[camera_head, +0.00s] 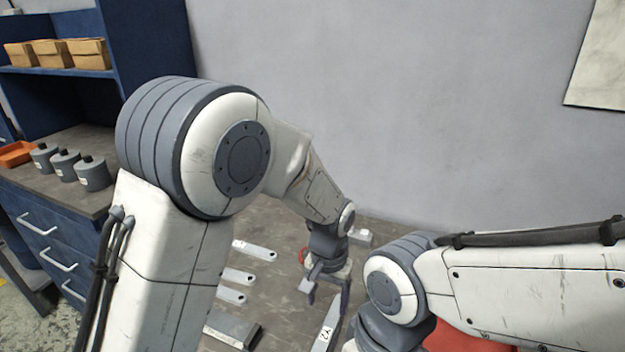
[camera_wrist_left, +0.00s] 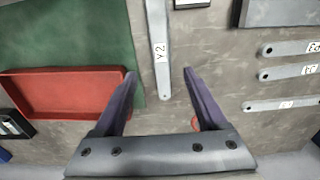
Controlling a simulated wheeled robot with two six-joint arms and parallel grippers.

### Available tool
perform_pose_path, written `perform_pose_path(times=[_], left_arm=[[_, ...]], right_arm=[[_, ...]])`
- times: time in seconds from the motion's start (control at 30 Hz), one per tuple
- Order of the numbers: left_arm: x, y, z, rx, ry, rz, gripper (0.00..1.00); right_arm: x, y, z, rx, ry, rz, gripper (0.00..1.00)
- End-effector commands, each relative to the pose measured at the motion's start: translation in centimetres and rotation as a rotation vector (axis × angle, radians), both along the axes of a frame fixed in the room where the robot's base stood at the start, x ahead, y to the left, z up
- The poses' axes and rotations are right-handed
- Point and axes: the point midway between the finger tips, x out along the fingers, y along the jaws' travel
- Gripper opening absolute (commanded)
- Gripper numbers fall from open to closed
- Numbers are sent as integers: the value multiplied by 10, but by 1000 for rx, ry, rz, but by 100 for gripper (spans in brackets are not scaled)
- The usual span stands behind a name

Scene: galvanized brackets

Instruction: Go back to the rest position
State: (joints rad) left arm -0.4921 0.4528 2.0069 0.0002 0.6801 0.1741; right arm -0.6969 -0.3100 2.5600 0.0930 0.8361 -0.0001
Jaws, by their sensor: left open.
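My left gripper (camera_head: 327,296) is open and empty above the workbench, and it also shows in the left wrist view (camera_wrist_left: 160,74). A flat galvanized bracket with a label that looks like Y2 (camera_wrist_left: 160,55) lies below and ahead of its fingers, apart from them. The same bracket (camera_head: 327,332) shows in the head view. Several other flat brackets lie to the side, among them one in the head view (camera_head: 255,250) and one with a label in the wrist view (camera_wrist_left: 288,73). My right arm comes in from the right, but its gripper is not visible.
A red tray (camera_wrist_left: 65,108) and a green mat (camera_wrist_left: 118,40) are left in the wrist view. A grey metal block (camera_head: 232,327) lies on the bench. Three grey canisters (camera_head: 93,174) and an orange bin (camera_head: 16,153) stand on a blue cabinet (camera_head: 55,222). A wall closes the back.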

Motion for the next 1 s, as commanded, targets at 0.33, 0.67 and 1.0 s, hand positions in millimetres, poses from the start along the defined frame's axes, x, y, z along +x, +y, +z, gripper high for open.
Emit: perform_pose_path(times=[0.33,0.67,1.0], left_arm=[[-110,14,75,-49,-16,-172,74],[-197,44,93,-86,-13,-311,74],[-202,46,93,-88,-12,-320,74]], right_arm=[[0,0,0,0,0,0,50],[0,0,0,0,0,0,50],[0,0,0,0,0,0,50]])
